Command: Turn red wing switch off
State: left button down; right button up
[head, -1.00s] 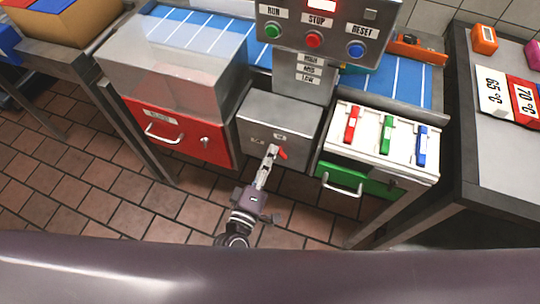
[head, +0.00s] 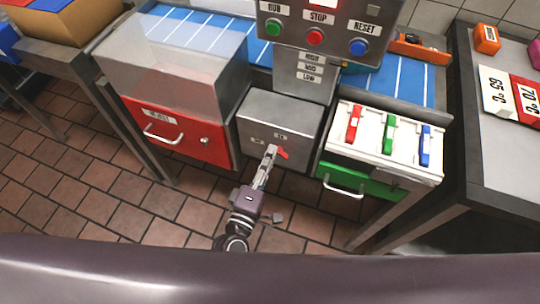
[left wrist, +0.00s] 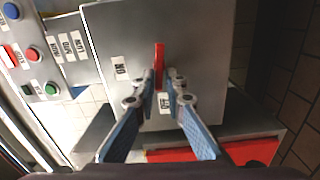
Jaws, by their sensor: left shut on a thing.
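The red wing switch (head: 283,154) is on the front of a grey metal box (head: 262,122) below the button panel. Its red handle (left wrist: 159,55) stands upright in the left wrist view. Two small labels are on the box face: one (left wrist: 120,68) left of the handle and one (left wrist: 165,102) just below it. My left gripper (head: 271,152) is at the switch, shut on the handle, with one fingertip on each side of it in the left wrist view (left wrist: 163,80). The fingers hide part of the handle. My right gripper is not in view.
A red drawer (head: 175,132) is left of the box. A green drawer (head: 362,183) under a white panel with red, green and blue switches (head: 388,135) is on the right. The button panel (head: 318,35) stands above. The tiled floor in front is clear.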

pick_arm(q)
jog(key=shift+s+f+n, duration=0.1)
jog(key=shift+f+n, duration=0.1)
jog(key=shift+n, duration=0.3)
dwell(2.2)
jog(key=c, duration=2.1)
grip_release()
jog(key=shift+r, duration=0.1)
jog(key=v, duration=1.2)
jog(key=shift+o, duration=0.6)
